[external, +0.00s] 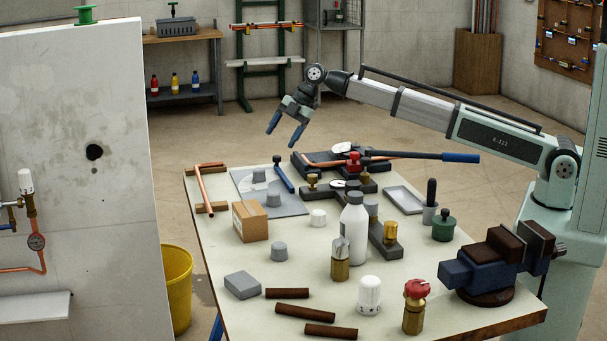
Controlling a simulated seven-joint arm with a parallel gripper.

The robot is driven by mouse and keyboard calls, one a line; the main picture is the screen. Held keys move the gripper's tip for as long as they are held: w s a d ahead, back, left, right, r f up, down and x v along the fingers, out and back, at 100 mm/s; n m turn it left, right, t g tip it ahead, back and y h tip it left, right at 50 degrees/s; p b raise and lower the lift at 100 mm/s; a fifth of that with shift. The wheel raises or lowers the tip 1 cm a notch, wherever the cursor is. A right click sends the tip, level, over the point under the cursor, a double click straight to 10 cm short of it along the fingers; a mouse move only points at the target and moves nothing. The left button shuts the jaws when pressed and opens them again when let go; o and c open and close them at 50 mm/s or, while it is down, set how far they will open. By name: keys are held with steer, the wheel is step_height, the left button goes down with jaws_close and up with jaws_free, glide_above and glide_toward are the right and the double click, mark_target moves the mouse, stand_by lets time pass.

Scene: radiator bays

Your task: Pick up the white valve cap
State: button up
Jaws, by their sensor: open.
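A small white ribbed cap (318,217), which looks like the white valve cap, stands on the workbench (215,255) near its middle, right of a cardboard box. A larger white radiator valve head (369,294) stands upright near the front of the bench. My gripper (281,138) is open and empty, with its blue fingers pointing down and left. It hangs in the air near the back of the bench, well above and apart from both white things.
A white bottle (354,228) stands close right of the small cap. A cardboard box (250,221), grey cap (280,251) and brass valve (340,262) are nearby. A blue vise (490,267) sits at the right edge. A wall panel (80,120) stands left.

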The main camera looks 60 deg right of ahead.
steer(key=s+a+n+g+h, duration=0.2)
steer(key=s+a+n+g, duration=0.1)
steer(key=s+a, duration=1.05)
steer(key=n+g+h, duration=0.1)
steer(key=n+h, duration=0.2)
glide_toward(318, 212)
steer(key=shift+d+f, duration=0.15)
steer(key=shift+f, duration=4.95)
steer(key=shift+c, duration=0.3)
steer(key=c, duration=1.1)
